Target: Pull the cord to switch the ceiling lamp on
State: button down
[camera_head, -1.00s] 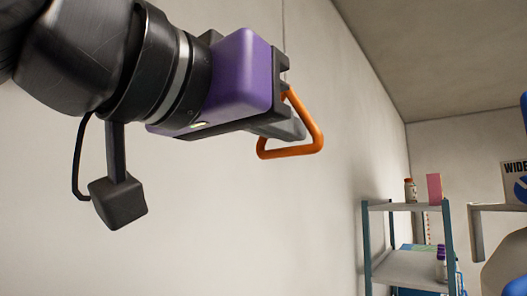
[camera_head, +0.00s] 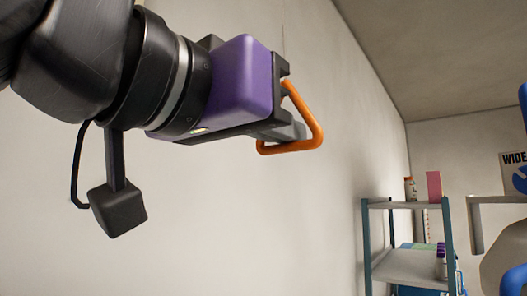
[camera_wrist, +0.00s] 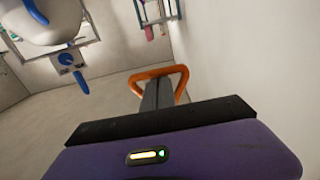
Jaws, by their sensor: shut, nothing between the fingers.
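An orange triangular pull handle (camera_head: 317,128) hangs on a thin cord (camera_head: 283,32) in front of the pale wall. My gripper (camera_head: 292,131) is shut with nothing pinched between its fingers. In the head view the grey fingers overlap the handle's opening. In the wrist view the handle (camera_wrist: 181,82) frames the shut fingers (camera_wrist: 157,92), with one bar across just beyond their tips. I cannot tell whether the fingers pass through the loop or touch it. The ceiling lamp is not in view.
A shelf rack (camera_head: 398,205) with small bottles and a pink box (camera_head: 433,187) stands at the lower right. A sign (camera_head: 514,175) and blue-and-white equipment are at the right edge. The wall (camera_head: 200,230) runs behind the handle. The space below the handle is clear.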

jog(key=shift+f+b, duration=0.5)
jog(key=shift+f, duration=0.25)
jog(key=shift+r+p, duration=1.2)
jog(key=shift+r, duration=0.35)
jog(key=v, duration=0.9)
dwell(0.7)
